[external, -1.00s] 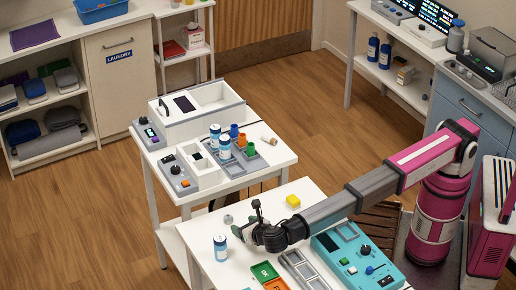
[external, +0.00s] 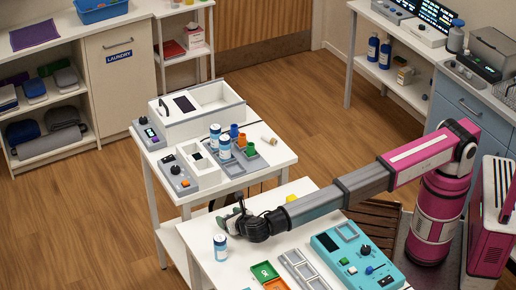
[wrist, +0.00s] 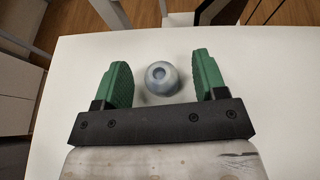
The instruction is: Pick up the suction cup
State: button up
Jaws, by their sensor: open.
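The suction cup (wrist: 161,78) is a small grey round piece with a darker centre, standing on the white table (wrist: 260,80). In the wrist view it lies between the two green fingers of my gripper (wrist: 162,80), with a gap on each side. My gripper is open and empty. In the external view my gripper (external: 238,212) is at the far left corner of the near table, and it hides the suction cup there.
A white bottle with a blue band (external: 220,247) stands close to my gripper on the near side. A yellow block (external: 291,199) sits behind my arm. Grey trays (external: 303,270) and a teal control box (external: 352,256) lie to the right. A second table (external: 270,152) with bottles and cups stands beyond.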

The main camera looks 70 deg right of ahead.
jog(key=c, duration=1)
jog(key=shift+r, duration=0.1)
